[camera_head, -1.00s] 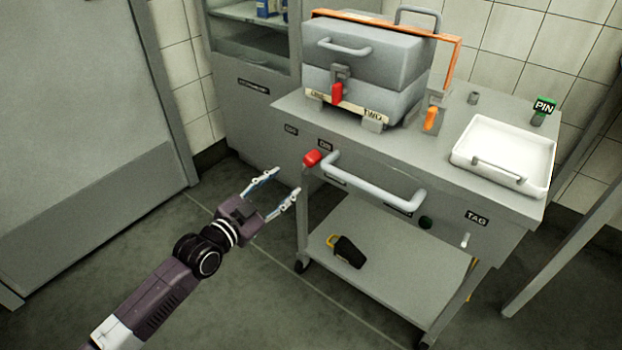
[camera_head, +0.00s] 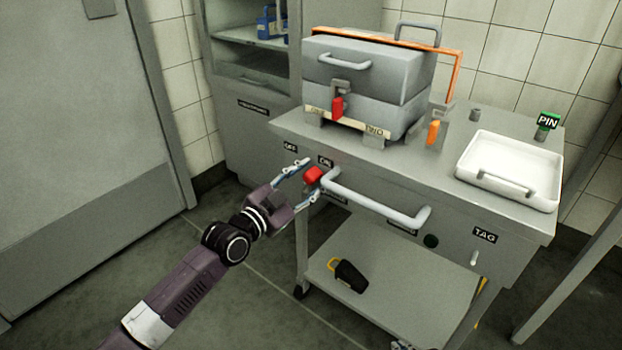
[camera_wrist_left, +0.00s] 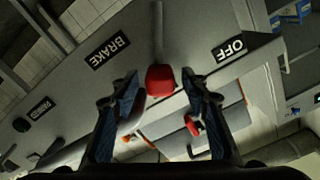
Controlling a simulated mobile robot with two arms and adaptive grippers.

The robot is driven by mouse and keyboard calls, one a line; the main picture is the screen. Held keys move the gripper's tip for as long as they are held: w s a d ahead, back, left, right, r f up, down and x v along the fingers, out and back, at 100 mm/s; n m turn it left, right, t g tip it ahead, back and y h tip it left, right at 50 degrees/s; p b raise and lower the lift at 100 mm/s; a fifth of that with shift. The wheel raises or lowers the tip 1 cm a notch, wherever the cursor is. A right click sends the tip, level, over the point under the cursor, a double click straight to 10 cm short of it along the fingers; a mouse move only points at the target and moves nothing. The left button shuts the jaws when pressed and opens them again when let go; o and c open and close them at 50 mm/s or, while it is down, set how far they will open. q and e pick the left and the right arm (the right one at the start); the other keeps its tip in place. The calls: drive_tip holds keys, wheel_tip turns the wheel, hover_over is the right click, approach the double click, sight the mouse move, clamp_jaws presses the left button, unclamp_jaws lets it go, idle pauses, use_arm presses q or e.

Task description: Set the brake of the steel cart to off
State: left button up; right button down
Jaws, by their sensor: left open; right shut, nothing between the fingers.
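The steel cart (camera_head: 285,124) has a red brake knob (camera_head: 312,175) at its front left corner, below the ON label (camera_head: 325,161). The OFF label (camera_head: 290,146) is to its left. My left gripper (camera_head: 305,180) is open, with its fingers on either side of the knob. In the left wrist view the red knob (camera_wrist_left: 160,80) shows between the fingertips, with a gap on each side; the BRAKE label (camera_wrist_left: 108,52) is left and the OFF label (camera_wrist_left: 230,48) right. A small part of my right gripper (camera_head: 400,345) shows at the bottom edge, shut and empty.
The cart's push handle (camera_head: 375,205) juts out just right of the knob. A grey press box (camera_head: 365,75) with red and orange clamps and a white tray (camera_head: 510,170) stand on top. A dark yellow-handled object (camera_head: 348,275) lies on the lower shelf. Floor at left is clear.

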use_arm(q)
drive_tip(key=shift+w+d, duration=0.1)
drive_tip(key=shift+c, duration=0.3)
clamp_jaws()
